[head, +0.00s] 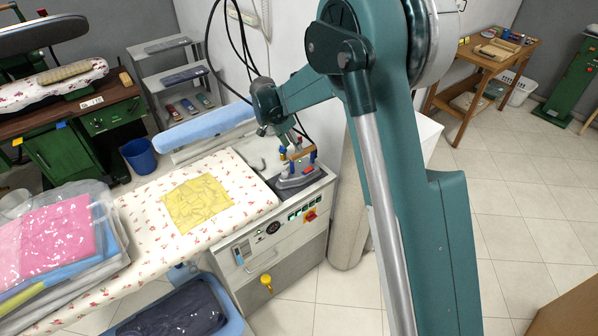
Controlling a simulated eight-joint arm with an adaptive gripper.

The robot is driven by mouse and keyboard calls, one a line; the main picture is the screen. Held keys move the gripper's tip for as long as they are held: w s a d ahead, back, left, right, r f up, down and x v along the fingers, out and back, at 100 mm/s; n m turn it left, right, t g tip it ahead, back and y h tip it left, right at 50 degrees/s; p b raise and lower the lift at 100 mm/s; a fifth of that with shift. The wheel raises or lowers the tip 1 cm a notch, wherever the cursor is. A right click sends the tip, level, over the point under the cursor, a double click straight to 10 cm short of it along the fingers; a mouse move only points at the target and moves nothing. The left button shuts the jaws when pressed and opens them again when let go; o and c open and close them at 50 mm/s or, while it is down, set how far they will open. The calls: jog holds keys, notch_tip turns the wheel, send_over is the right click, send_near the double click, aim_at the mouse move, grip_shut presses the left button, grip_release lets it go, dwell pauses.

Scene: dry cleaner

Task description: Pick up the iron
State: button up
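The iron (297,180) stands on the flat top at the right end of the ironing table (135,222). It has a grey base, a brown handle on top, and small blue and red parts. My gripper (283,138) is just above and to the left of the iron, pointing down. Its fingers are small and partly lost against the iron's upper parts and the dark cables. I cannot tell whether they are open or shut, or whether they touch the handle. The iron appears to rest on its surface.
A yellow cloth (197,203) lies on the floral cover, left of the iron. Bagged folded clothes (62,240) lie at the left end. A blue padded sleeve board (205,128) is behind. Black cables (213,60) hang near my arm. A control panel (290,222) is on the front.

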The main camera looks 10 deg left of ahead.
aim_at(295, 155)
jog(key=shift+a+f, duration=0.25)
jog(key=shift+a, duration=0.05)
jog(key=shift+w, duration=0.1)
jog(key=shift+x, duration=1.3)
jog(key=shift+d, duration=0.1)
jog(key=shift+p+x, duration=0.35)
jog(key=shift+x, duration=2.2)
jog(key=shift+w+d, duration=0.1)
jog(key=shift+c, duration=0.2)
grip_shut()
